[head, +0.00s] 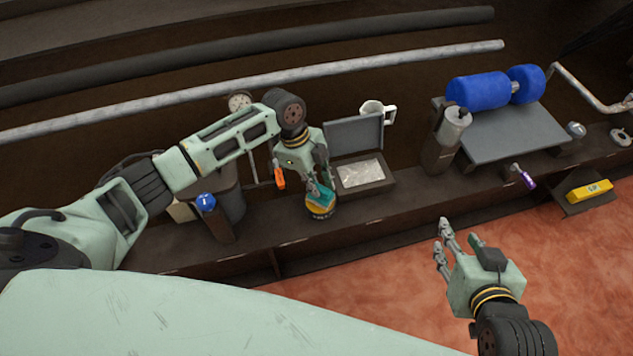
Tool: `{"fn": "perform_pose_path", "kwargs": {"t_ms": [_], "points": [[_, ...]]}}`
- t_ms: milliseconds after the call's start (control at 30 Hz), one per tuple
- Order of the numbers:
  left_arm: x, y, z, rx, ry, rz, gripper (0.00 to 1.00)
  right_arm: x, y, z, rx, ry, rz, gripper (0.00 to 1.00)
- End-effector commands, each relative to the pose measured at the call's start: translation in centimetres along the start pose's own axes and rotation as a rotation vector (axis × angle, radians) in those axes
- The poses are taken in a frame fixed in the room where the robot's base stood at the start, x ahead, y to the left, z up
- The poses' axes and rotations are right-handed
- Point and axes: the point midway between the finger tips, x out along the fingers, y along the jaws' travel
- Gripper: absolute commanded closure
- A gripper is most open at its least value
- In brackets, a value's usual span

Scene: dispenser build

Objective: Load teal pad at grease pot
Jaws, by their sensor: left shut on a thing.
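The teal pad (323,194) is held in my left gripper (318,188), which is shut on it and points down. The grease pot (320,211), a small round dark pot with a yellow-orange band, stands on the brown bench ledge directly under the pad. The pad is at the pot's mouth; I cannot tell whether it touches the grease inside. The gripper fingers and the pad hide most of the pot's top. My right gripper (441,244) is empty, its fingers apart, over the reddish floor in front of the bench.
An open grey case (358,172) stands right of the pot, with a white mug (376,112) behind it. A blue-knobbed post (206,203) and an orange item (279,178) are to the left. A blue roller (478,90), purple-handled tool (524,178) and yellow block (590,190) lie right.

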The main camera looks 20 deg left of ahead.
Motion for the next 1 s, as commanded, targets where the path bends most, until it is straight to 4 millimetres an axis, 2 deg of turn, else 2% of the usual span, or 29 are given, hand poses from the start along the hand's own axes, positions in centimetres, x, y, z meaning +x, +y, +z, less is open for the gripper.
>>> {"fn": "perform_pose_path", "kwargs": {"t_ms": [1000], "points": [[0.5, 0.0, 0.1, 0.0, 0.0, 0.0, 1.0, 0.2, -0.2, -1.2, -0.001, 0.057, -0.005, 0.6]]}}
